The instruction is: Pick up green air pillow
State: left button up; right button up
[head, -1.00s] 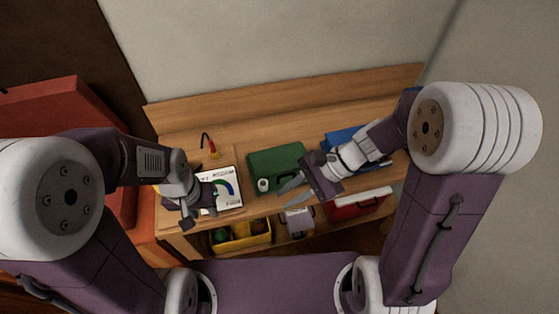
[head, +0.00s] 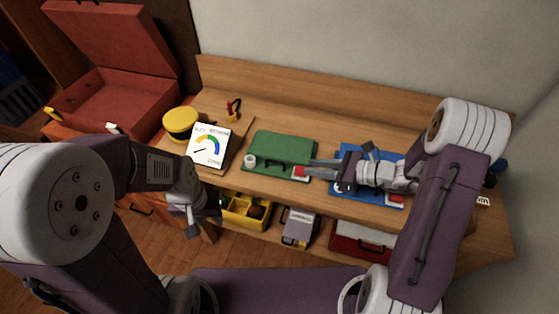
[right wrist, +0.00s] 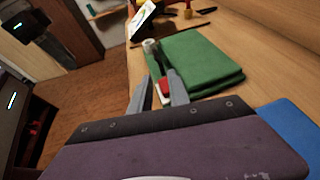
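The green air pillow (head: 283,147) lies flat on the wooden bench, left of my right gripper; it shows folded in the right wrist view (right wrist: 200,60). My right gripper (head: 312,169) is at its right end, fingers pointing left toward it. In the right wrist view my right gripper (right wrist: 158,88) has its two fingers apart with nothing clearly held between them. I cannot tell whether a finger touches the pillow. My left gripper (head: 192,222) hangs in front of the bench at the left, away from the pillow; its fingers are too unclear to judge.
A small white roll (head: 249,161) and a red-white piece (head: 300,173) lie at the pillow's front edge. A blue folded item (head: 350,160) lies under my right arm. A gauge card (head: 208,146) stands left. A yellow bin (head: 244,210) sits on the lower shelf.

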aim_at(290, 173)
jog(key=shift+w+a, duration=0.1)
jog(key=shift+a, duration=0.2)
jog(key=x, duration=0.8)
jog(key=shift+d+f+p, duration=0.1)
jog(key=shift+f+p, duration=0.25)
grip_shut()
jog(key=shift+r, duration=0.1)
dwell(0.7)
